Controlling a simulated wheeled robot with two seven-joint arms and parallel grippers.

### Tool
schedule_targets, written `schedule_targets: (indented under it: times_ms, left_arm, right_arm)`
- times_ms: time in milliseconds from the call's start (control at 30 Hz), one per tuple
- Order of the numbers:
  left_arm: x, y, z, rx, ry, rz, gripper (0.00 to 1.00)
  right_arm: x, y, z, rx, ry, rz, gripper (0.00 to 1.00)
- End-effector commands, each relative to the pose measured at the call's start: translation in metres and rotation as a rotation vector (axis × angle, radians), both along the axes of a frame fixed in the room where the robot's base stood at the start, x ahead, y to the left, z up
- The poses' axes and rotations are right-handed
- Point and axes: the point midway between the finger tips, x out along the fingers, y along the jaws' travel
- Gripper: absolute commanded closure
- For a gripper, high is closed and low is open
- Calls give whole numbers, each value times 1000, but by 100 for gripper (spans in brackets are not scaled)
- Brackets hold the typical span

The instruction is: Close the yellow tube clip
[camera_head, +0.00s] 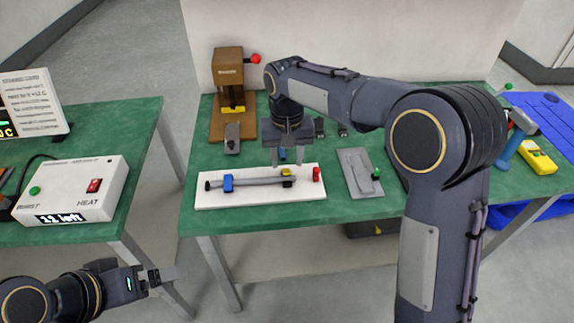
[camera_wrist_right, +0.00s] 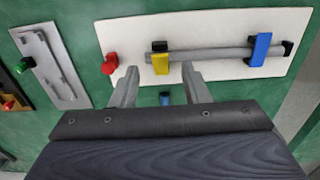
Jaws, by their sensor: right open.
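The yellow tube clip (camera_head: 287,172) sits at the right end of a grey tube (camera_head: 258,181) on a white board (camera_head: 250,201). In the right wrist view the yellow clip (camera_wrist_right: 160,63) crosses the tube, with a black part behind it; I cannot tell whether it is closed. My right gripper (camera_head: 289,160) is open and empty, pointing down close to the clip. Its fingers (camera_wrist_right: 163,85) flank the clip's near side in the wrist view. A blue clip (camera_head: 228,183) sits at the tube's left end. My left gripper (camera_head: 166,276) is low at left, its jaw state unclear.
A red knob (camera_head: 316,174) stands on the board right of the yellow clip. A grey plate with a green knob (camera_head: 360,172) lies further right. A brown press (camera_head: 228,75) stands behind. A small blue piece (camera_head: 282,154) lies behind the board.

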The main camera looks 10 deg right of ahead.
Motion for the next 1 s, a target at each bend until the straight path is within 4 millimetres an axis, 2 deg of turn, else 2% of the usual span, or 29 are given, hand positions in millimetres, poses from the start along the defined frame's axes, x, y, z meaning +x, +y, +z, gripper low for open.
schedule_targets:
  times_ms: [100, 233, 600, 900, 1000]
  left_arm:
    - [0, 0, -3, 0, 0, 0, 0]
    - [0, 0, -4, 0, 0, 0, 0]
    - [0, 0, -4, 0, 0, 0, 0]
    - [0, 0, -4, 0, -1, 0, 0]
    - [0, 0, -4, 0, -1, 0, 0]
  right_arm:
    - [0, 0, -21, -1, 1, 0, 58]
    - [0, 0, -34, -1, 0, -1, 58]
    - [0, 0, -40, 0, -3, -1, 58]
    - [0, 0, -40, -1, -3, -1, 97]
    - [0, 0, -40, -1, -4, -1, 100]
